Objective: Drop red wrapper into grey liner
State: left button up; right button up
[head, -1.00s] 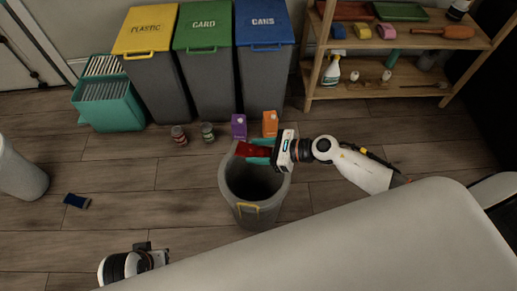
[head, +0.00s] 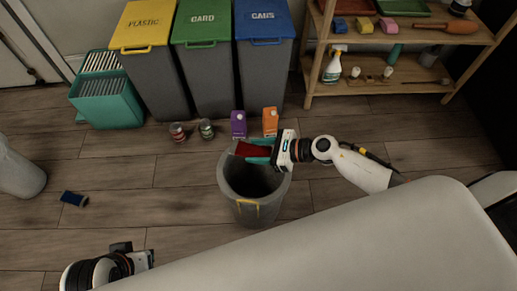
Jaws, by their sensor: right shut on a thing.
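The red wrapper (head: 252,150) is in the jaws of my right gripper (head: 262,151), over the far rim of the round grey bin. The grey liner (head: 228,170) is this open bin, with a dark inside and a yellow handle at its front. My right gripper is shut on the wrapper, above the bin's opening at its far side. My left gripper (head: 140,257) is low at the left of the head view, near the front edge, away from the bin. Its fingertips are too unclear to judge.
Bins labelled PLASTIC (head: 145,25), CARD (head: 203,22) and CANS (head: 263,20) stand at the back. A purple carton (head: 238,125), an orange carton (head: 270,122) and two cans (head: 178,132) stand on the floor behind the liner. A wooden shelf (head: 400,90) stands at back right.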

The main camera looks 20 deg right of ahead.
jog(key=o, duration=1)
pick_arm(q)
jog(key=shift+f, duration=0.25)
pick_arm(e)
jog(key=v, duration=1.2)
